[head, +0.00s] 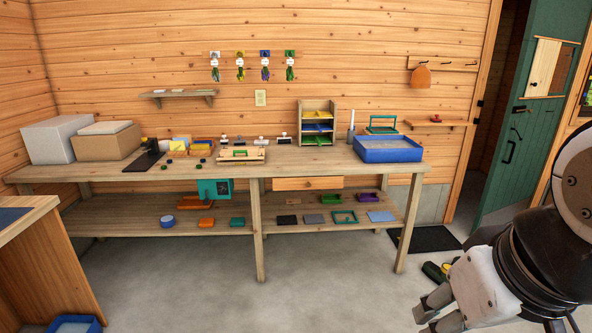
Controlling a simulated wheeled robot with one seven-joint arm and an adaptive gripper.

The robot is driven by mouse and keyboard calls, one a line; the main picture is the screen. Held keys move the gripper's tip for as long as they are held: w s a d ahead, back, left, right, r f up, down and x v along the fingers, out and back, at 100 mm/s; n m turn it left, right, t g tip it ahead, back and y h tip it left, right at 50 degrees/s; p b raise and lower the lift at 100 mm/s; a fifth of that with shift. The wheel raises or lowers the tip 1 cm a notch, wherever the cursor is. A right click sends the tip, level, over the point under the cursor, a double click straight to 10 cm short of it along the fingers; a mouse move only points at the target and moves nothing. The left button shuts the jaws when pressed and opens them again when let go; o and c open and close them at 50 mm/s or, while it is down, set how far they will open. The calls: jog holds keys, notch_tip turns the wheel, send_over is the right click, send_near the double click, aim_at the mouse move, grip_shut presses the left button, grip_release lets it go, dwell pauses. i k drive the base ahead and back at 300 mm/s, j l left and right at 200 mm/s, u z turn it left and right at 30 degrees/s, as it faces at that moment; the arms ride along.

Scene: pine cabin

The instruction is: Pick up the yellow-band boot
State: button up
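A small dark boot with a yellow-green part (434,271) lies on the floor at the lower right in the head view, just in front of the black doormat. It is partly hidden by my arm, and its band is too small to make out clearly. My gripper (428,318) is at the lower right, nearer the camera than the boot and apart from it in the picture. Its two fingers are spread with an empty gap between them.
A long wooden workbench (330,160) with a lower shelf runs along the back wall; its right front leg (408,224) stands left of the boot. The black doormat (428,239) lies before the green door (522,130). Grey floor (330,290) is clear in the middle.

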aim_at(437, 274)
jog(key=i+j+z, duration=0.1)
jog(key=i+z, duration=0.3)
jog(key=i, duration=0.15)
jog(key=i+j+z, duration=0.35)
jog(key=i, duration=0.2)
jog(key=i+j+z, duration=0.75)
jog(key=i+j, duration=0.2)
jog(key=i+l+z, duration=0.1)
jog(key=i, duration=0.45)
jog(key=i+l, duration=0.3)
jog(key=i, duration=0.25)
jog(key=i+l+z, duration=0.15)
jog(key=i, duration=0.4)
